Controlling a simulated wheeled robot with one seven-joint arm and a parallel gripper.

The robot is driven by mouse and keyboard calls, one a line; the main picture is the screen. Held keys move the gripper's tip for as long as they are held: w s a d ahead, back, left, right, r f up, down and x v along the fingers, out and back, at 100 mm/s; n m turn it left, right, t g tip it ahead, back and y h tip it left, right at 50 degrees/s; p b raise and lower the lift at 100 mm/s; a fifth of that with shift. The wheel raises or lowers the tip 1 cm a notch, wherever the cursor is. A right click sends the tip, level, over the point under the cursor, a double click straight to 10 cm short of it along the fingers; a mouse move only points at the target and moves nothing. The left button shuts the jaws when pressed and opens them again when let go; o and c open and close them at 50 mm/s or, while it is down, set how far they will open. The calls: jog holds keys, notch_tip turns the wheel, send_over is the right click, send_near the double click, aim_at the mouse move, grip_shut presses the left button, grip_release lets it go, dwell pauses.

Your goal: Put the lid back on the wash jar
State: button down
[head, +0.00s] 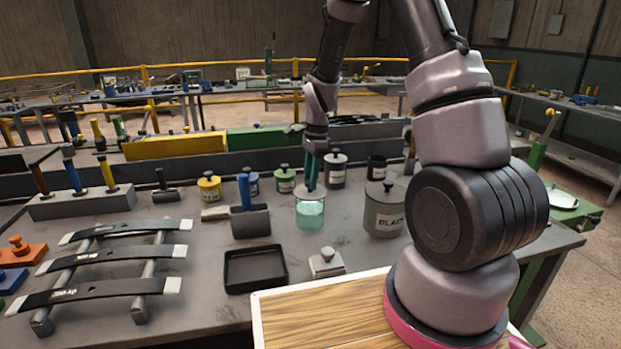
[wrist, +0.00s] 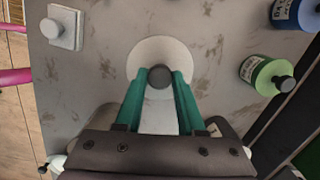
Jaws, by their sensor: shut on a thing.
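The wash jar (head: 310,214) is a clear jar with pale teal liquid, standing on the grey bench. My gripper (head: 311,184) points down right over it, with its green fingers at the jar's mouth. In the wrist view my gripper (wrist: 159,78) is shut on the dark round knob of the lid (wrist: 162,50), a pale disc. The lid hides the jar in the wrist view. In the head view the fingers meet the top of the jar, and I cannot tell whether the lid rests on the rim or hangs just above it.
A large grey labelled jar (head: 384,214) stands close on the right. Green (head: 285,181), yellow (head: 208,187) and dark grey (head: 336,172) jars stand behind. A blue-handled tool (head: 250,218), a black tray (head: 255,270) and a pale knobbed block (head: 326,264) are nearby.

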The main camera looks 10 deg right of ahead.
grip_release()
dwell(0.4)
jog(key=shift+r, duration=3.55)
grip_shut()
